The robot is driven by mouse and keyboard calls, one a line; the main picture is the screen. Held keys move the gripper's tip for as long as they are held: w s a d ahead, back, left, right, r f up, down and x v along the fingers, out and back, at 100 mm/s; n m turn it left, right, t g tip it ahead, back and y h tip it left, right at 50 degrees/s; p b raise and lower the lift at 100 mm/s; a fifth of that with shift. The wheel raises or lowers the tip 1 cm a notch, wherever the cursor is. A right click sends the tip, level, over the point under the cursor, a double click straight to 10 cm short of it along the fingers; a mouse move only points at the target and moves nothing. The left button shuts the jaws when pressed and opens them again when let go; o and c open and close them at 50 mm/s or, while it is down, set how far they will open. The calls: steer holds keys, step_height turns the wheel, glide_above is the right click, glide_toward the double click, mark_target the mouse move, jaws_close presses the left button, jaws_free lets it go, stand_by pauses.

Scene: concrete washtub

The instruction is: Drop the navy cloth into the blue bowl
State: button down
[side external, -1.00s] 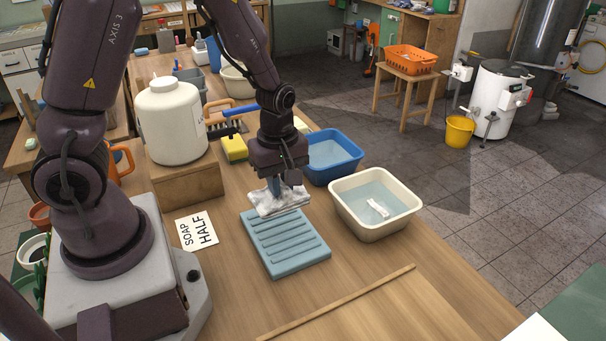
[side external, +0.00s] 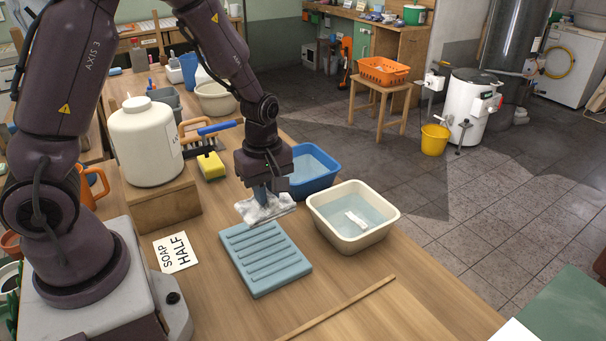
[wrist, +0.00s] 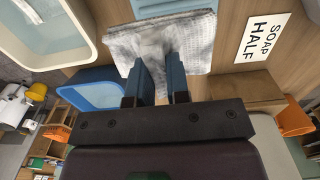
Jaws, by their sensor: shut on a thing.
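My gripper (side external: 262,194) is shut on a folded white-grey cloth (side external: 266,209) and holds it above the far end of a ribbed blue-grey board. The cloth also shows between and beyond the fingers in the wrist view (wrist: 185,42). It looks pale, and I see no navy cloth. The blue bowl (side external: 318,186) is a rectangular tub with water, just behind and right of my gripper; my gripper hides part of its left side. The blue bowl also shows left of the fingers in the wrist view (wrist: 85,92).
The ribbed board (side external: 265,262) lies in front. A cream basin (side external: 352,239) with water and a white piece stands right of it. A sponge (side external: 211,166), brush (side external: 205,143), white jar (side external: 145,140) and "SOAP HALF" card (side external: 175,253) are left. A wooden strip (side external: 340,306) edges the front.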

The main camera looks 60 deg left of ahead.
steer(key=w+a+r, duration=0.2)
steer(key=w+a, duration=1.2)
steer(key=w, duration=0.3)
steer(key=f, duration=0.6)
steer(key=shift+w, duration=0.3)
steer(key=c, duration=1)
jaws_free()
steer(key=shift+r, duration=0.1)
step_height(320, 180, up, 13)
steer(key=shift+f, duration=0.1)
